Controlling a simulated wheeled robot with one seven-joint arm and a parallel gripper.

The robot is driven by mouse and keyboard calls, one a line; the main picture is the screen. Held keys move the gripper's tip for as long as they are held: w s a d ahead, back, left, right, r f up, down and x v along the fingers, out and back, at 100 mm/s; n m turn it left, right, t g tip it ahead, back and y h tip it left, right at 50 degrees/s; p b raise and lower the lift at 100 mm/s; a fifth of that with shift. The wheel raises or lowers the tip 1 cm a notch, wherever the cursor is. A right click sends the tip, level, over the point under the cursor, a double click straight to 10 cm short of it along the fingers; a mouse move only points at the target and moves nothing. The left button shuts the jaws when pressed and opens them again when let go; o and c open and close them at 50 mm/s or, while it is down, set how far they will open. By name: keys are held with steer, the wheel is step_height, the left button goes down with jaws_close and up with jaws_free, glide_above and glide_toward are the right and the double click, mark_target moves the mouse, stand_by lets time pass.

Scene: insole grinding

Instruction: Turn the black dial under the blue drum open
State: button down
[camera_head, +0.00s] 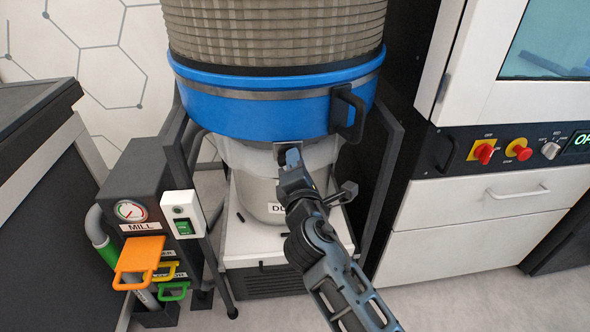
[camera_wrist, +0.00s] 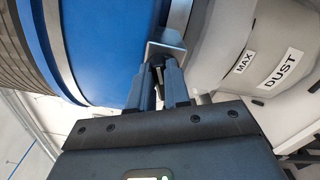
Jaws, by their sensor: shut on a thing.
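The blue drum (camera_head: 250,108) hangs in its frame at the top middle of the head view, and its blue side (camera_wrist: 95,45) fills the left of the wrist view. A small metal bracket (camera_wrist: 168,52) sticks out under the drum's lower rim. My gripper (camera_head: 291,158) reaches up to this bracket from below. In the wrist view my gripper (camera_wrist: 160,72) has its two fingers close together, shut around a small dark part at the bracket. This is where the black dial sits; the fingers hide most of it, so its turned angle cannot be told.
A grey dust bin (camera_head: 250,185) marked DUST stands close under the drum, behind my gripper. The drum's black handle (camera_head: 347,113) and a dark frame post (camera_head: 380,190) are to the right. The mill's control box (camera_head: 135,200) with an orange lever is at left.

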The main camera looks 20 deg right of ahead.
steer(key=shift+d+f+m+b, duration=0.1)
steer(key=shift+f+m+b, duration=0.1)
steer(key=shift+m+b, duration=0.8)
steer(key=shift+f+m+b, duration=0.15)
steer(key=shift+m+b, duration=0.5)
steer(key=shift+m, duration=0.65)
steer(key=c, duration=1.1)
jaws_free()
steer(key=shift+s, duration=0.1)
steer(key=v, duration=0.7)
steer(key=shift+s+r+b, duration=0.1)
steer(key=shift+s+b, duration=0.2)
steer(key=shift+b, duration=0.05)
